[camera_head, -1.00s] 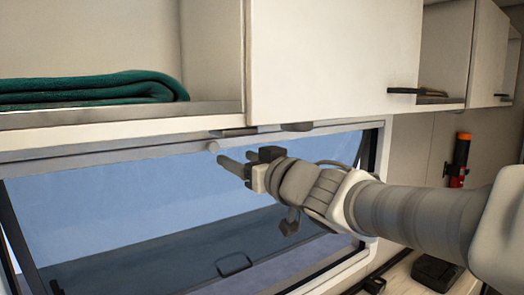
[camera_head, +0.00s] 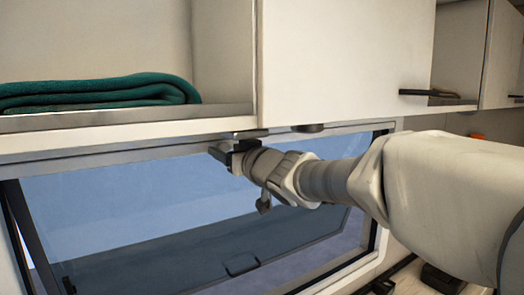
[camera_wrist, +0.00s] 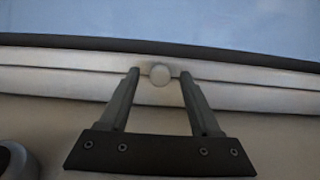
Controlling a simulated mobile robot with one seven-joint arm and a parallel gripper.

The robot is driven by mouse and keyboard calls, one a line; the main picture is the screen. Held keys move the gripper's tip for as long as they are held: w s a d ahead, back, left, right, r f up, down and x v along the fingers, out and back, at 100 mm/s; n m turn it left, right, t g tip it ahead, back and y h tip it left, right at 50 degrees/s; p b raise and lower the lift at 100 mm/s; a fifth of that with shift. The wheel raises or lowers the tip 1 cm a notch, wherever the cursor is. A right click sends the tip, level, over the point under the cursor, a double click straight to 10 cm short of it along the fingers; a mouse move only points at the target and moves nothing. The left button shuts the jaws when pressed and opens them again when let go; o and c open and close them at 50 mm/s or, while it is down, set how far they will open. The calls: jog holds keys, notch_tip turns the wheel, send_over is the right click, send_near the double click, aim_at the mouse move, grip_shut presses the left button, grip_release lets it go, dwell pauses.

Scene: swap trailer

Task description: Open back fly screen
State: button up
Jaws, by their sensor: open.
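The back window (camera_head: 190,215) lies under the overhead cabinets, with a grey rail (camera_head: 130,157) along its top edge that seems to be the fly screen's bar. In the wrist view the rail (camera_wrist: 60,80) runs across the picture, with a round pale knob (camera_wrist: 160,74) on it. My gripper (camera_head: 217,154) is at the top of the window, just below the cabinet. In the wrist view my gripper (camera_wrist: 158,75) is open, one finger on each side of the knob. I cannot tell whether the fingers touch it. No screen mesh is seen over the glass.
A cabinet door (camera_head: 345,65) hangs directly above my gripper. A folded green towel (camera_head: 95,92) lies on the open shelf (camera_head: 120,118) at the left. A dark stay (camera_head: 22,235) stands at the window's left side.

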grip_shut()
dwell(1.3)
